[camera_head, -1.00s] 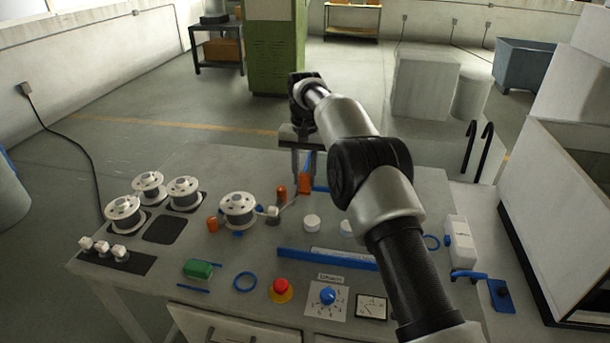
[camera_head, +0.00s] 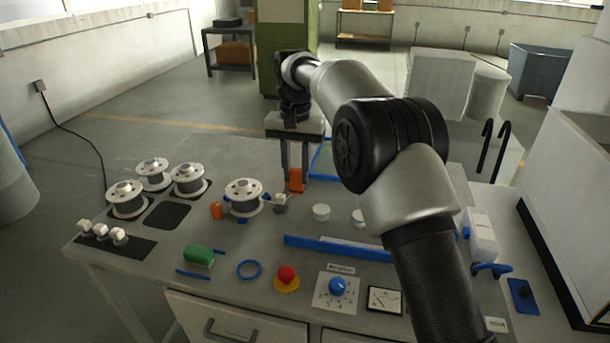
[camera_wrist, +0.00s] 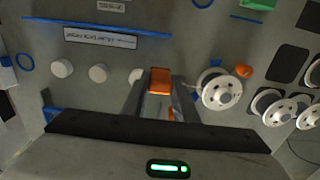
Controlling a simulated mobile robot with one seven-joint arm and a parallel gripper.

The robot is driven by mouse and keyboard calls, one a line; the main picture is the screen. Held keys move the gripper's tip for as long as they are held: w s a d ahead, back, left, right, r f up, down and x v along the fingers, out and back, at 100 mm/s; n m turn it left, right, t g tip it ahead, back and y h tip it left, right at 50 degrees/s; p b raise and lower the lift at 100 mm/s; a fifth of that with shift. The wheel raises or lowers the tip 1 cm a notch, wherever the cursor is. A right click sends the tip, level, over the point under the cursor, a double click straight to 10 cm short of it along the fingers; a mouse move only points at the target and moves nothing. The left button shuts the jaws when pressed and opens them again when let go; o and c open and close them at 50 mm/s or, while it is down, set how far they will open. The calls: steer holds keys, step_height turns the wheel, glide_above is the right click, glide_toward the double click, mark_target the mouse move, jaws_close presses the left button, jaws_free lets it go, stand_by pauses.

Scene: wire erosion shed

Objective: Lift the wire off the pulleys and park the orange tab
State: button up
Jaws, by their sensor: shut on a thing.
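My gripper (camera_head: 295,180) points down over the back middle of the bench, its jaws shut on the orange tab (camera_head: 296,181). In the wrist view the tab (camera_wrist: 160,80) shows between the fingers, with another bit of orange (camera_wrist: 171,114) close behind it. The white round pulleys (camera_head: 321,212) sit in a row on the bench to the right of the tab; they also show in the wrist view (camera_wrist: 98,73). A white spool (camera_head: 244,197) stands just left of my gripper, with a small grey block beside it. The wire is too thin to make out.
Several more spools (camera_head: 127,198) stand at the left. An orange peg (camera_head: 216,211) is by the near spool. A blue rail (camera_head: 340,249), green block (camera_head: 199,256) and red button (camera_head: 286,276) lie nearer. My arm covers part of the bench's right side.

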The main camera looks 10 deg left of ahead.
steer(key=s+a+b, duration=0.2)
steer(key=s+a, duration=0.2)
steer(key=s, duration=0.4)
steer(key=s+a+b, duration=0.3)
steer(key=s+a, duration=0.1)
steer(key=s, duration=0.4)
steer(key=shift+s+a, duration=0.15)
steer(key=shift+s, duration=0.1)
steer(key=shift+w+f, duration=0.1)
steer(key=shift+w, duration=0.1)
